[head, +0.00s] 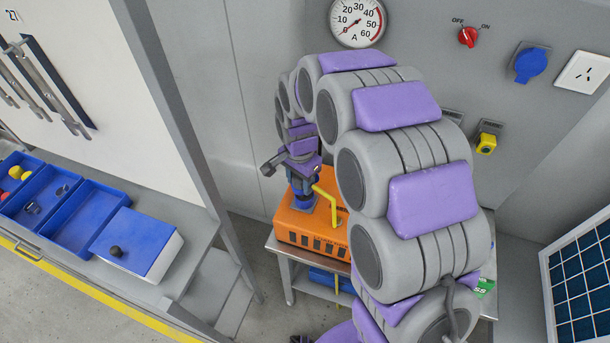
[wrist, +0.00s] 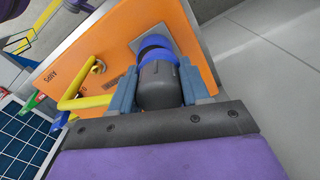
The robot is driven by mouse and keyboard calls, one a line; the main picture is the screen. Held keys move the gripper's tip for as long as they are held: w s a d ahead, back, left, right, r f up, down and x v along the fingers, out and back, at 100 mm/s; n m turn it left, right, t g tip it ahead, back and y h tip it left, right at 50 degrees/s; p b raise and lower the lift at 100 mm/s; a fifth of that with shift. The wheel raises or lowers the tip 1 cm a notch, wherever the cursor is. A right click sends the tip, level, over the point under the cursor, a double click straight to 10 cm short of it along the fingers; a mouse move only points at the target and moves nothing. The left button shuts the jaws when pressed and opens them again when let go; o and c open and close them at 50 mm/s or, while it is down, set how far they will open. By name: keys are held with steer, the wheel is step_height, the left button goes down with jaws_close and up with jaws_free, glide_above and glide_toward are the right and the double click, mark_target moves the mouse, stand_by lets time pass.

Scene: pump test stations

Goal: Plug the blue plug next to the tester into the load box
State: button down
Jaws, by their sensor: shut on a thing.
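The load box appears to be the orange box (head: 295,236) on a small metal table; its orange top (wrist: 120,62) fills the middle of the wrist view. My gripper (wrist: 153,95) is shut on the plug (wrist: 158,84), which has a dark grey body and a blue front end. In the head view my gripper (head: 301,180) is above the box's left part. The plug's blue end (wrist: 153,42) is at a grey square plate on the box and meets it or nearly so. The socket opening is hidden, and I cannot tell how deep the plug sits.
A yellow handle (wrist: 68,98) stands on the box beside my gripper. On the wall are a round gauge (head: 357,20), a red switch (head: 468,36), a blue socket (head: 529,64) and a yellow connector (head: 487,142). A bench with blue trays (head: 88,213) stands at left; a solar panel (head: 580,275) at right.

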steer(key=shift+a+f, duration=0.2)
steer(key=shift+f, duration=0.55)
steer(key=shift+d+f, duration=0.15)
steer(key=shift+d, duration=1.1)
steer(key=shift+a, duration=1.45)
steer(key=shift+d, duration=0.85)
steer(key=shift+d, duration=0.5)
